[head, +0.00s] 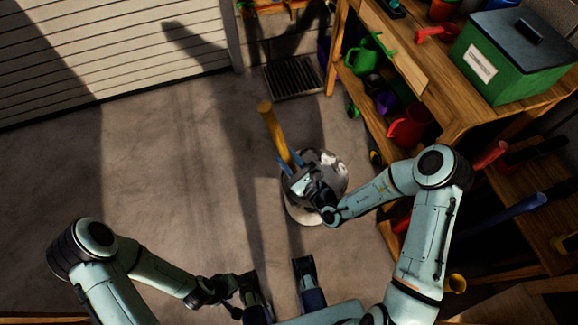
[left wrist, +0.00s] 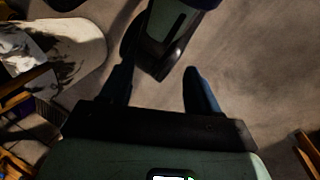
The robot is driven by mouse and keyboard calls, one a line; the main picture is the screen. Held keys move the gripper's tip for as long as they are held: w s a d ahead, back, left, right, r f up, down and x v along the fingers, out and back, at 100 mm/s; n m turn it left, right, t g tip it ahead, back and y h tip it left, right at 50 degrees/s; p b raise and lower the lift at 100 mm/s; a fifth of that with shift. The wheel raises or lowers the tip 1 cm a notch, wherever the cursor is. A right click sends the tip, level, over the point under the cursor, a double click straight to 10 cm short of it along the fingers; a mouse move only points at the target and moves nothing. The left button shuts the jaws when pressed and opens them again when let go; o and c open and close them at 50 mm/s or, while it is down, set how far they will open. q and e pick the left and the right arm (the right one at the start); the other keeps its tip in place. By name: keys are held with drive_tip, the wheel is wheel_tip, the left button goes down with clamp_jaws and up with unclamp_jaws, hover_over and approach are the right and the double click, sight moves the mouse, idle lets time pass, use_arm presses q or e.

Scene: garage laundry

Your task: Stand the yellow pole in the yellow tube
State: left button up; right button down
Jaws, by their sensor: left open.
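The yellow pole (head: 271,122) sticks up at a tilt in the middle of the head view, its lower part hidden behind my right gripper and the round container there. My right gripper (head: 289,160) has its two blue fingers on either side of the pole; I cannot tell whether they are closed on it. My left gripper (head: 279,282) is open and empty, low in the head view; its fingers also show in the left wrist view (left wrist: 158,90).
A pale round container (head: 301,214) with a mottled shiny top stands on the floor under my right gripper. Wooden shelving (head: 455,128) along the right holds a green bin (head: 490,78), pots and watering cans. A blue tube (head: 518,207) projects there. The floor at left is clear.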

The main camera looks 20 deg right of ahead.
sight(283, 141)
use_arm(q)
drive_tip(key=shift+s+d+r, duration=0.2)
drive_tip(key=shift+s+r, duration=0.1)
drive_tip(key=shift+s, duration=0.2)
use_arm(e)
drive_tip(key=shift+r, duration=0.8)
